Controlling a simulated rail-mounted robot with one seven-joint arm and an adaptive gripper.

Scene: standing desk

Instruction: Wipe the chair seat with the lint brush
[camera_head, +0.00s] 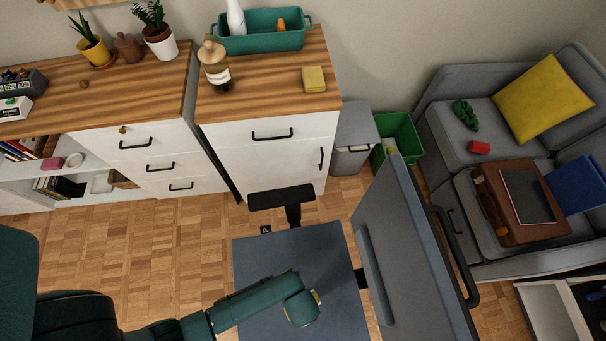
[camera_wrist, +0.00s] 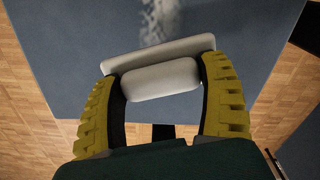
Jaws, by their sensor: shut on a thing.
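The chair seat (camera_head: 265,259) is a flat blue-grey pad in the lower middle of the head view. It also fills the upper part of the wrist view (camera_wrist: 75,60). My gripper (camera_wrist: 161,82) is shut on the lint brush (camera_wrist: 160,58), a pale grey-white brush held between two yellow ribbed fingers over the seat. I cannot tell whether the brush touches the seat. A whitish, speckled patch (camera_wrist: 160,18) shows on the seat just beyond the brush. In the head view my arm hides the brush and most of the gripper.
The chair's backrest (camera_head: 405,250) rises to the right of the seat, and an armrest (camera_head: 281,197) stands at its far side. A white drawer cabinet (camera_head: 265,155) is behind the chair. A grey sofa (camera_head: 450,130) stands at the right. Wooden floor (camera_head: 180,240) is clear left of the seat.

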